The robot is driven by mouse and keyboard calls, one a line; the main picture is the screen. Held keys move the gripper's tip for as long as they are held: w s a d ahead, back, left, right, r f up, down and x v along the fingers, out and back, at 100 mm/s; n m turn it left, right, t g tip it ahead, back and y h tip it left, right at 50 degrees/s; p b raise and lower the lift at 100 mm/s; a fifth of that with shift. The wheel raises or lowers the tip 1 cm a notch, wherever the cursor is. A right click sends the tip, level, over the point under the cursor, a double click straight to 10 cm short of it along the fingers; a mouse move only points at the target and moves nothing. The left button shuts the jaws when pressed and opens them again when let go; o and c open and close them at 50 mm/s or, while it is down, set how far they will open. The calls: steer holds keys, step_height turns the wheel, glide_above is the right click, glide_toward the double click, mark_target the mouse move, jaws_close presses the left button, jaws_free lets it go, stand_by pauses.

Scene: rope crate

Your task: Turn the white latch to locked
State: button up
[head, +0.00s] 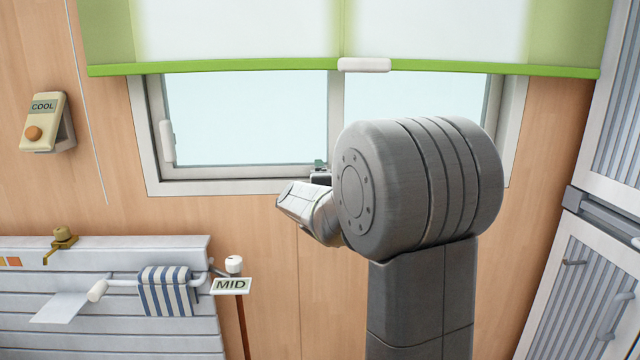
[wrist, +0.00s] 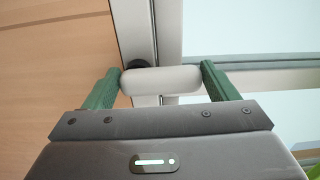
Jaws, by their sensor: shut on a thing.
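The white latch (wrist: 160,80) shows in the wrist view as a short rounded bar with a dark round pivot behind it, at the window frame. My gripper (wrist: 162,76) has its two green fingers at the two ends of the bar and is shut on it. In the head view my gripper (head: 320,170) is at the lower middle of the window frame, mostly behind my grey arm. The latch itself is hidden there, so I cannot tell its angle from that view.
The window (head: 245,118) has a white handle (head: 167,141) at its left. A green-edged blind (head: 240,66) hangs above. A heater (head: 120,322) with a striped towel (head: 167,291) stands lower left. A louvred cabinet (head: 590,265) is at the right.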

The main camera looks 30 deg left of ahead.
steer(key=o, duration=1.5)
steer(key=shift+o, duration=0.2)
steer(key=shift+s, duration=0.1)
steer(key=v, duration=1.3)
steer(key=shift+s, duration=0.35)
steer(key=shift+w+d, duration=0.1)
steer(key=x, duration=1.3)
steer(key=shift+w, duration=0.35)
